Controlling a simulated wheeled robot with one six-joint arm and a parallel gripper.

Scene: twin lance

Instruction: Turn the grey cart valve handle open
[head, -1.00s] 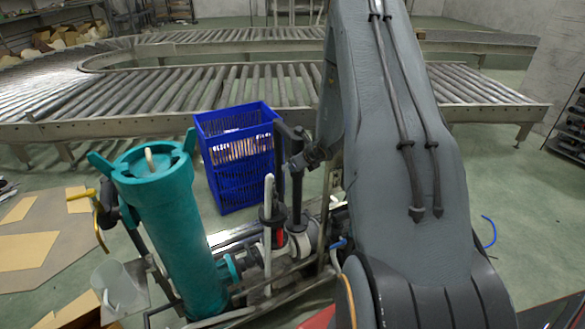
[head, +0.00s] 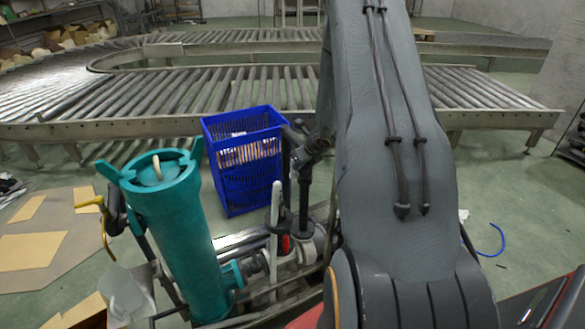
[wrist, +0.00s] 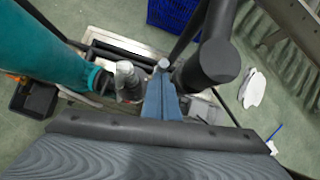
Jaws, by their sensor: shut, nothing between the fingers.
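The cart's teal cylinder (head: 175,230) stands at the left in the head view. Right of it, an upright light grey handle (head: 274,205) rises from the cart pipework, with a dark post (head: 304,195) close behind it. In the wrist view, my gripper (wrist: 163,85) points away from the camera with its blue-grey fingers together and empty. A thick dark rounded end (wrist: 212,62) is just right of the fingers, and a pale pipe fitting (wrist: 128,82) is to their left. Whether the fingers touch the handle cannot be told. In the head view, my arm hides most of the gripper.
A blue crate (head: 243,165) stands on the floor behind the cart. A roller conveyor (head: 160,100) runs across the back. Flat cardboard (head: 45,235) lies on the floor at the left.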

